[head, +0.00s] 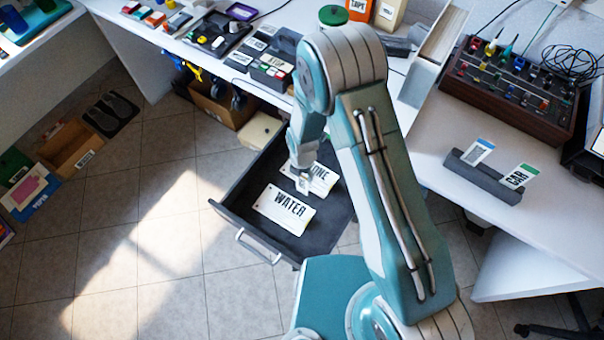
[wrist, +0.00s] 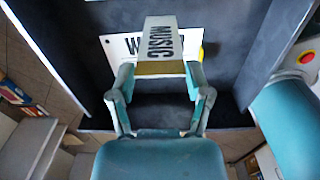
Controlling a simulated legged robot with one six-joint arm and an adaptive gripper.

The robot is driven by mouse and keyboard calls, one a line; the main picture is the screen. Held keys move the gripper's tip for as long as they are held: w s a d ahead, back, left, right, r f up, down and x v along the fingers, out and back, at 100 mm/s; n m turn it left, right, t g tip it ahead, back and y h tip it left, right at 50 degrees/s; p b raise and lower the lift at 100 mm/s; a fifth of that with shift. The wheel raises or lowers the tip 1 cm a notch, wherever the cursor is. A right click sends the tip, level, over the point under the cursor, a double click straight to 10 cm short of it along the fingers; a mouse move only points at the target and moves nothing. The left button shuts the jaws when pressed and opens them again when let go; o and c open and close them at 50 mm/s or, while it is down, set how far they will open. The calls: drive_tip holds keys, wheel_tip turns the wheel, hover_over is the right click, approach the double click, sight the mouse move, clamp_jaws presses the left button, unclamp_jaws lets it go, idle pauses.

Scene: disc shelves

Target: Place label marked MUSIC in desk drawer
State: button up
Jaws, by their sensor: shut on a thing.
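The MUSIC label (wrist: 159,38) is a white block with black letters, held in my gripper (wrist: 160,76) in the wrist view. The gripper's two fingers are shut on its near end. In the head view my gripper (head: 303,178) is over the open dark desk drawer (head: 318,235); the held label is too small to read there. A white WATER label (head: 285,209) lies in the drawer below the gripper. In the wrist view the held label covers part of the label below.
The drawer has a pale front handle (head: 258,247) and bare floor around the labels. The desk above holds a dark STOP block (head: 272,70) and other labels. A dark holder (head: 484,177) with a CAR label stands on the right table. My arm hides the drawer's right side.

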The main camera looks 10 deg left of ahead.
drive_tip(key=shift+a+f, duration=0.1)
drive_tip(key=shift+f, duration=0.5)
drive_tip(key=o, duration=0.7)
